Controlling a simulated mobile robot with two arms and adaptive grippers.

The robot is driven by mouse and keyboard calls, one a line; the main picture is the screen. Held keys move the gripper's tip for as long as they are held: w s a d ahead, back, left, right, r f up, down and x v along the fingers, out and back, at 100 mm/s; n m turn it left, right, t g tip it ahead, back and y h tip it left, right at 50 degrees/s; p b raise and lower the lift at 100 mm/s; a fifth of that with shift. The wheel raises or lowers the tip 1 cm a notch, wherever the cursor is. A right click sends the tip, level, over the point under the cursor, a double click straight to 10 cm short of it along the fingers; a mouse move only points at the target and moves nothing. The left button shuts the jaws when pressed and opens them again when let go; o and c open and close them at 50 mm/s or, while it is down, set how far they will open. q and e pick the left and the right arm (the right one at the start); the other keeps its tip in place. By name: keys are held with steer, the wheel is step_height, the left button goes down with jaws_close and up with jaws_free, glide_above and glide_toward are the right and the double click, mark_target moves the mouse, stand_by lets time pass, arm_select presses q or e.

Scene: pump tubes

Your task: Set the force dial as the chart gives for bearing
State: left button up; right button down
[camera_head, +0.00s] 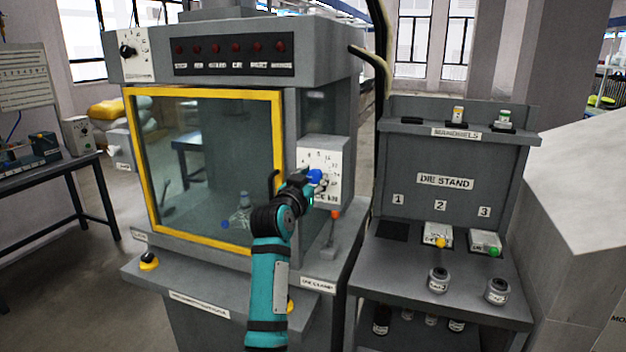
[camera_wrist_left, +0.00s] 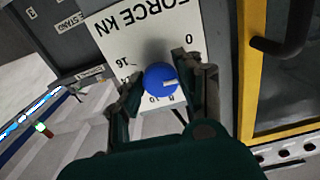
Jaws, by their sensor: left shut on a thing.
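The force dial is a blue round knob (camera_head: 315,176) on a white panel (camera_head: 331,158) at the right of the press front. It also shows in the left wrist view as a blue knob (camera_wrist_left: 161,80) with a pale pointer mark on its lower right side. The panel reads FORCE KN (camera_wrist_left: 140,25), upside down there, with 0, 16 and 10 readable around the knob. My left gripper (camera_head: 304,183) is at the panel, its fingers (camera_wrist_left: 160,75) shut on the knob from both sides. A chart board (camera_head: 25,76) hangs at the far left; its lines are too small to read. My right gripper is not in view.
A yellow-framed glass door (camera_head: 203,165) with a dark handle (camera_wrist_left: 285,40) is beside the dial. A red-tipped lever (camera_head: 333,220) stands just below the panel. The die stand (camera_head: 445,200) stands to the right. A black knob (camera_head: 128,50) is at upper left.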

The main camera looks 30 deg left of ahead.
arm_select(q)
steer(key=m+p, duration=0.1)
steer(key=m, duration=0.1)
steer(key=shift+a+m, duration=0.1)
steer(key=shift+m, duration=0.3)
steer(key=m+p, duration=0.1)
steer(key=m, duration=0.1)
steer(key=shift+r+m+p, duration=0.1)
steer(key=shift+m+p, duration=0.2)
steer(key=shift+m, duration=0.1)
steer(key=m+p, duration=0.2)
steer(key=m, duration=0.1)
steer(key=shift+m, duration=0.4)
steer(key=shift+m+p, duration=0.65)
steer(key=shift+m, duration=0.35)
steer(key=o, duration=1.2)
steer(key=shift+c, duration=0.2)
steer(key=shift+s, duration=0.1)
